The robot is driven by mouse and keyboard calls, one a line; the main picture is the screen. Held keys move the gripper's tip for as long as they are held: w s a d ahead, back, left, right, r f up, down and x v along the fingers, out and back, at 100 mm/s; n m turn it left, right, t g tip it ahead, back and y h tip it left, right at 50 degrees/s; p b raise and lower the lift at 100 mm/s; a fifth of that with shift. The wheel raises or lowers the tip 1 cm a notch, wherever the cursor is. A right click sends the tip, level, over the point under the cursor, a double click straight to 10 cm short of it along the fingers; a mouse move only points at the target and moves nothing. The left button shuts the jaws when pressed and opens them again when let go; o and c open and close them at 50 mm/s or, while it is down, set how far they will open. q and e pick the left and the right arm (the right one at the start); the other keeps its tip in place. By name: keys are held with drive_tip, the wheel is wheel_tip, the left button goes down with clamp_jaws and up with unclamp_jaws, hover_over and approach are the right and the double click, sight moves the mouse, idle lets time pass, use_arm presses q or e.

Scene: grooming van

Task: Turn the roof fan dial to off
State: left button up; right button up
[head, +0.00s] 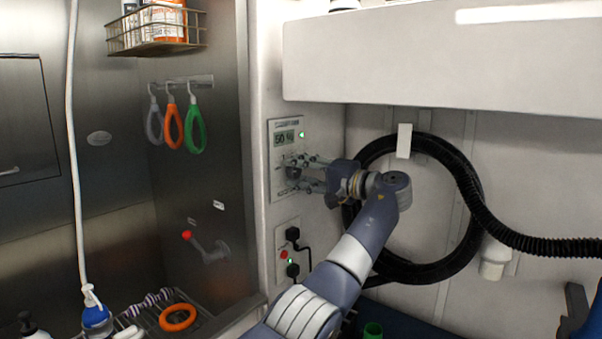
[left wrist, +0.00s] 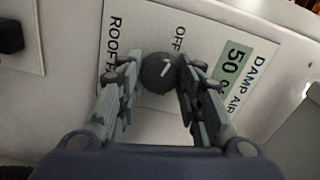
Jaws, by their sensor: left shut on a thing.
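The roof fan dial (left wrist: 157,74) is a dark round knob with a white pointer line, on a white wall panel (left wrist: 138,30). It shows in the left wrist view between the fingers of my left gripper (left wrist: 160,82), which is shut on it. The pointer slants to the upper right of the picture, roughly towards the OFF lettering (left wrist: 179,39); I cannot tell the exact setting. In the head view my left gripper (head: 303,174) reaches the panel (head: 285,130) from the right, and its fingers mostly cover the dial. My right gripper is not in view.
Below is a socket plate (head: 288,262) with black plugs and a cable. A coiled black hose (head: 471,190) hangs to the right. A white cabinet (head: 440,60) overhangs the arm.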

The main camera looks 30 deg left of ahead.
use_arm(q)
drive_tip(key=o, duration=1.1)
drive_tip(key=shift+f, duration=0.1)
drive_tip(key=shift+c, duration=0.2)
drive_tip(key=d, duration=1.2)
drive_tip(key=shift+s, duration=0.45)
